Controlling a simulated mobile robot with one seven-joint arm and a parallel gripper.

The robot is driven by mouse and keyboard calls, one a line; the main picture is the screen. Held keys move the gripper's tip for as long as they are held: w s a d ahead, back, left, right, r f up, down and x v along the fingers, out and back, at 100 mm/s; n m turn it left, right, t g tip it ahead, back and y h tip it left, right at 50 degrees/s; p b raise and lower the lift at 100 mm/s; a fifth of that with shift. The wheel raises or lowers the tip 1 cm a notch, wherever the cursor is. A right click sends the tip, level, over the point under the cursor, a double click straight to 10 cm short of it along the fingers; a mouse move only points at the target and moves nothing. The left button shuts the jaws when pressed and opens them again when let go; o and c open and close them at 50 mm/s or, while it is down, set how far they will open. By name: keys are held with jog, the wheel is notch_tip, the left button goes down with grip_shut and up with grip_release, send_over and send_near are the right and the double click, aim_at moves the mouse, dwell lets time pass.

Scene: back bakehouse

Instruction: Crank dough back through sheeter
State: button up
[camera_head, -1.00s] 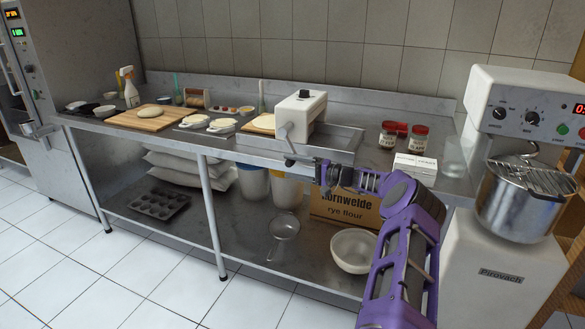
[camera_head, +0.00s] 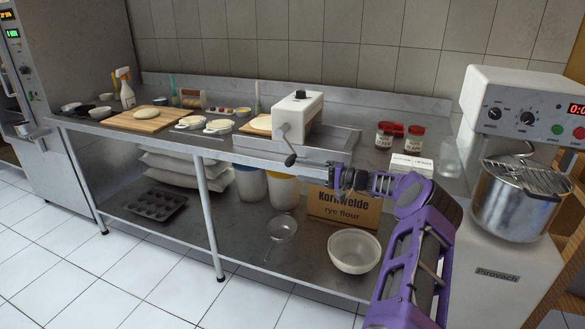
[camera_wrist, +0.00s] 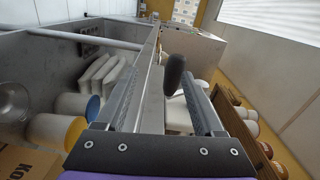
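The white dough sheeter (camera_head: 297,112) stands on the steel counter, with its crank (camera_head: 287,144) hanging down at the front and ending in a dark handle. Pale flat dough (camera_head: 262,122) lies on the left side of the sheeter; its hidden part I cannot judge. My gripper (camera_head: 318,168) is at the counter's front edge, just right of the crank handle, with its fingers pointing towards it. In the wrist view my gripper (camera_wrist: 160,100) is open, and the black crank handle (camera_wrist: 174,74) shows between the fingers without visible contact on either side.
A metal tray (camera_head: 340,139) lies right of the sheeter. Red-lidded jars (camera_head: 385,134) and a white box (camera_head: 411,165) stand further right, before the mixer (camera_head: 520,190). Left are small bowls (camera_head: 190,122) and a board with dough (camera_head: 143,123). The counter's front edge (camera_head: 250,159) runs close below the crank.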

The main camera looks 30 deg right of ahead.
jog(key=v, duration=1.2)
jog(key=shift+s+d, duration=0.15)
